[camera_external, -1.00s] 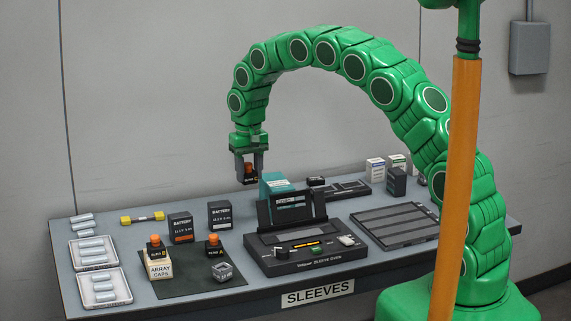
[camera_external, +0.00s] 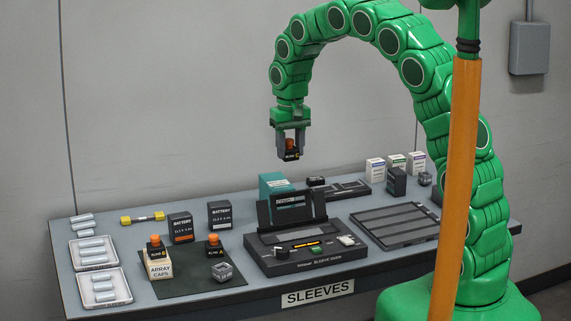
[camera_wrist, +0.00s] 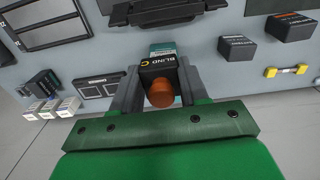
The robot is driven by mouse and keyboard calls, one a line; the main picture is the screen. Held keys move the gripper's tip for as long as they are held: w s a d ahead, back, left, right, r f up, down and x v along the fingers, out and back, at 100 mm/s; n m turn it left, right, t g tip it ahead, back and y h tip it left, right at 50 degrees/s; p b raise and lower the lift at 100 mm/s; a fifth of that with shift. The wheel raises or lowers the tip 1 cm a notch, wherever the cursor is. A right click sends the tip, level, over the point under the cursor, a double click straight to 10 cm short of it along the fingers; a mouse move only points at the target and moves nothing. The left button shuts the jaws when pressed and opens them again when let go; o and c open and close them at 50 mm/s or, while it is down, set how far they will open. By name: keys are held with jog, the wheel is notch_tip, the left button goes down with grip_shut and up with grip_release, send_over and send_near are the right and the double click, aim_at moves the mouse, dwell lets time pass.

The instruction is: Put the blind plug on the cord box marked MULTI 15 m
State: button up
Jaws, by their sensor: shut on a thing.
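My gripper (camera_external: 291,146) is shut on a black blind plug (camera_external: 292,155) with an orange knob, held in the air above the back of the bench. In the wrist view the plug (camera_wrist: 158,76) reads BLIND C and sits between the two fingers. Three small white boxes with coloured bands, a blue-banded one (camera_external: 375,171), a green-banded one (camera_external: 396,164) and a purple-banded one (camera_external: 416,162), stand at the back right. Their print is too small to read, so I cannot tell which is MULTI 15 m. My gripper is left of them and higher.
A black splicer (camera_external: 300,257) with raised lid, a teal box (camera_external: 272,184) and a dark box (camera_external: 396,184) stand on the bench.

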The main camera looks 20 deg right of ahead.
jog(key=s+d+r, duration=0.3)
jog(key=d, duration=0.1)
jog(key=w+f, duration=0.1)
jog(key=w, duration=0.1)
jog(key=w+a+f, duration=0.1)
jog(key=w, duration=0.2)
jog(key=w+a+f, duration=0.1)
jog(key=w, duration=0.1)
jog(key=shift+w+a+f, duration=0.1)
jog(key=shift+w+f, duration=0.1)
jog(key=shift+f, duration=0.2)
send_near(278, 182)
jog(key=shift+s+f, duration=0.5)
jog(key=shift+s, duration=0.35)
jog(key=shift+w+a+f, duration=0.1)
jog(key=shift+w+f, duration=0.75)
jog(key=shift+f, duration=1.65)
jog(key=o, duration=1.1)
jog(key=shift+f, duration=0.1)
jog(key=shift+c, duration=0.2)
